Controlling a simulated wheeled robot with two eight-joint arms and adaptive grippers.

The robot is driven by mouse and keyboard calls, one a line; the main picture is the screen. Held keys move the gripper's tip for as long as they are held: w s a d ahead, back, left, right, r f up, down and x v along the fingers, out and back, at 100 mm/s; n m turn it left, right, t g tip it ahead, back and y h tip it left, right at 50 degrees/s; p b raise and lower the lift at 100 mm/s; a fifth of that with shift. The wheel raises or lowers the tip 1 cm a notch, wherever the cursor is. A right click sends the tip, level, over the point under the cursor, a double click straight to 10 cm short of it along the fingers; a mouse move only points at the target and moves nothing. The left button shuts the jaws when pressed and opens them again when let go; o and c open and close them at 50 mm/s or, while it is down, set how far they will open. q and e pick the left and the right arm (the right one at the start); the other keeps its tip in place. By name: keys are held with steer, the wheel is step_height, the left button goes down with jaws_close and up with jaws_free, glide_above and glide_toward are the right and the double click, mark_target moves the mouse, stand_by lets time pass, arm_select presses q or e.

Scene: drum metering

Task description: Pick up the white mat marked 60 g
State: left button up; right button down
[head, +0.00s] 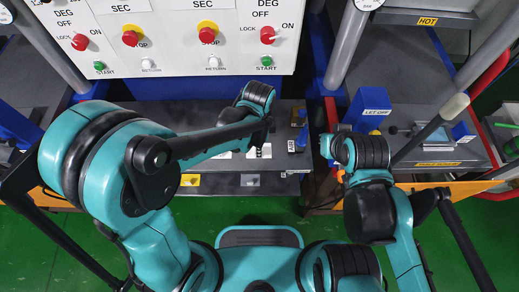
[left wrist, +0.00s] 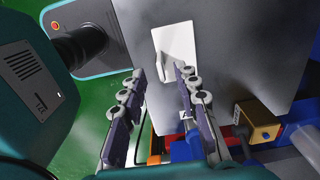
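A white mat (left wrist: 176,46) lies on a grey surface in the left wrist view, with a lighter, angled patch across it. No marking on it is readable, so I cannot tell whether it is the 60 g one. Whether the fingers touch the mat is unclear. In the head view my left forearm covers much of the grey shelf (head: 222,172), where small white pieces show. My right gripper's fingers are not visible.
A control panel (head: 190,35) with red knobs stands above the shelf. A blue "LET OFF" block (head: 367,108) and a grey bench (head: 430,150) are on the right. A brass-coloured block (left wrist: 258,122) and red and blue parts sit near the left gripper.

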arm_select(q)
step_height(320, 180, down, 4)
steer(key=shift+w+f+b, duration=0.1)
steer(key=shift+f+b, duration=0.15)
steer(key=shift+b, duration=0.65)
steer(key=shift+r, duration=0.1)
jaws_close()
steer(key=shift+r, duration=0.15)
